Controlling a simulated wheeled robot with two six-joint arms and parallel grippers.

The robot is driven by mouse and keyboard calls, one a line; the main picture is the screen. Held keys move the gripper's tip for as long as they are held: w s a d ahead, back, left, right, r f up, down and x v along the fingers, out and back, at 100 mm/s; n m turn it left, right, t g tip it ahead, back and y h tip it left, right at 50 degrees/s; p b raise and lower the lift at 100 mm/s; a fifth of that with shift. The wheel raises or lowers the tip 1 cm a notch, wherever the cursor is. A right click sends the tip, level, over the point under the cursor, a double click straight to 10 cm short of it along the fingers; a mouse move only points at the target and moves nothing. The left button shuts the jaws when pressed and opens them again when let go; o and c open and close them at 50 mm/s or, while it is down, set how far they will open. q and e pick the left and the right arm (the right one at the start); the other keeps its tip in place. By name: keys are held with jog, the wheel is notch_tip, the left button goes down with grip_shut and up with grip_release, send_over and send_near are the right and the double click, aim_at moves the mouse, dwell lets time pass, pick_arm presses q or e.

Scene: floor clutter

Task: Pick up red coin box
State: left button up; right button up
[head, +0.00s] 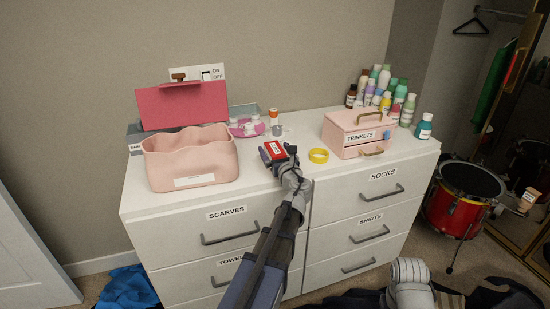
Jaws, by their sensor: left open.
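The red coin box (275,148) is a small red block with a white label, on the white dresser top near its front middle. My left arm reaches up from the bottom of the head view. My left gripper (278,153) is open at the box, with dark fingers showing beside it. I cannot tell whether the fingers touch the box. The wrist and fingers hide part of the box's lower side. My right gripper is not in view; a pale arm part of mine shows at the bottom right.
A pink bin (190,172) stands to the left, and a yellow tape ring (318,155) lies close on the right. Behind are a grey cup (277,130) and a magenta tray (247,130). A pink trinkets box (352,140) and several bottles stand farther right.

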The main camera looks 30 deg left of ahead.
pick_arm(q)
jog(key=c, duration=1.5)
